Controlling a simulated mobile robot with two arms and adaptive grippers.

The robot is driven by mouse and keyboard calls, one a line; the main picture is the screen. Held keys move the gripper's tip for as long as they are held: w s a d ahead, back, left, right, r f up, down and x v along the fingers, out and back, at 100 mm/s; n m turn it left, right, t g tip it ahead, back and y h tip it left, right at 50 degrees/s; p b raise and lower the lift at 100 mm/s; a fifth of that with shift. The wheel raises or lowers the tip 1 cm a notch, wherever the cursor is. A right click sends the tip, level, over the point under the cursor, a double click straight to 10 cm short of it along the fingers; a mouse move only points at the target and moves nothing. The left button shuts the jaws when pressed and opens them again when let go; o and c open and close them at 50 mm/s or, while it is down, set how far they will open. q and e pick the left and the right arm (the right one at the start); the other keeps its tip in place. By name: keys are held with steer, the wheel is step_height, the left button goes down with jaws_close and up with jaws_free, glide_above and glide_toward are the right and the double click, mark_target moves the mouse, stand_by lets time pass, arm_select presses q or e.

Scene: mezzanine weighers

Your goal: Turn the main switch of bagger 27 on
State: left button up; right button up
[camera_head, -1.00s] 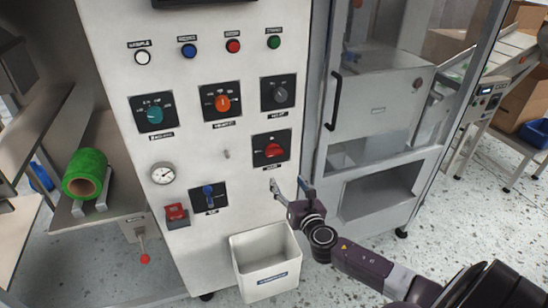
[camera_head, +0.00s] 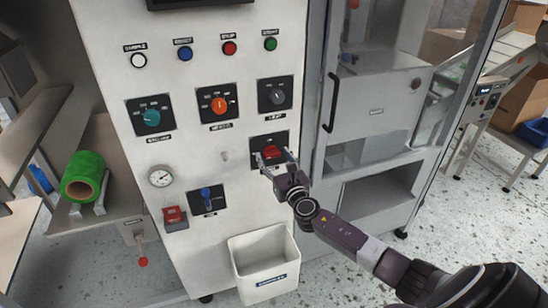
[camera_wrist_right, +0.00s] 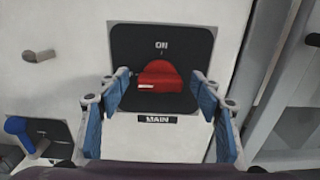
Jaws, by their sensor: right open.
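The main switch is a red rotary knob (camera_wrist_right: 160,76) on a black plate (camera_wrist_right: 190,42) marked ON at the top, with a MAIN label (camera_wrist_right: 157,119) below. In the right wrist view the knob's pale mark is at its left side. In the head view the red knob (camera_head: 271,152) sits low on the right of the white panel, partly behind my gripper. My right gripper (camera_head: 276,158) is open, its fingers on either side of the knob; I cannot tell whether they touch it. In the right wrist view its blue-padded fingers (camera_wrist_right: 160,90) flank the knob. My left gripper is not in view.
The white panel carries an orange knob (camera_head: 219,105), a teal knob (camera_head: 152,117), a grey knob (camera_head: 278,95), a blue lever switch (camera_head: 206,197), a red switch (camera_head: 173,215) and several buttons. A white bin (camera_head: 266,267) hangs below. A glazed door with a black handle (camera_head: 331,103) stands to the right.

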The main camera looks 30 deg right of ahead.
steer(key=c, duration=1.1)
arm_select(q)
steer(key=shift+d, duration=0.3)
arm_select(e)
steer(key=shift+c, duration=0.3)
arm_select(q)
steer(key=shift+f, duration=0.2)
arm_select(e)
steer(key=shift+m, duration=0.3)
steer(key=m+b, duration=0.1)
steer(key=m, duration=0.1)
steer(key=shift+f+m+b, duration=0.1)
steer(key=shift+m+b, duration=0.3)
steer(key=m+b, duration=0.1)
steer(key=m, duration=0.2)
steer(key=shift+d+m, duration=0.15)
steer(key=shift+m, duration=0.15)
steer(key=m+b, duration=0.1)
steer(key=m, duration=0.4)
steer(key=shift+s+m+b, duration=0.1)
steer(key=shift+m+b, duration=0.2)
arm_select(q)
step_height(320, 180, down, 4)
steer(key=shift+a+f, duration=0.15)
arm_select(e)
steer(key=m, duration=0.5)
steer(key=shift+d+f, duration=0.1)
steer(key=shift+m, duration=0.4)
